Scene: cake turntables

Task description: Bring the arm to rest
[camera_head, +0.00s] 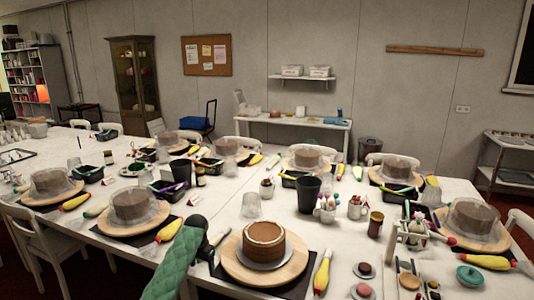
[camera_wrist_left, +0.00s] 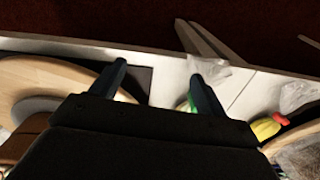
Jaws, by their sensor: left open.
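My left arm, in a green quilted sleeve, comes in at the bottom of the head view. Its dark gripper (camera_head: 214,240) is just left of the nearest cake turntable. In the left wrist view the gripper (camera_wrist_left: 157,72) has its two fingers spread, with nothing between them. A brown cake (camera_head: 264,241) sits on the round wooden turntable (camera_head: 239,271) in the head view. The turntable's wooden edge also shows at the left of the wrist view (camera_wrist_left: 40,72). My right gripper is not in view.
The long white table (camera_head: 222,200) carries several covered cakes on turntables, piping bags and cups. A yellow piping bag (camera_head: 322,272) lies right of the near turntable, another (camera_head: 168,231) left of the arm. A dark cup (camera_head: 308,194) stands behind. A white chair (camera_head: 48,240) is at left.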

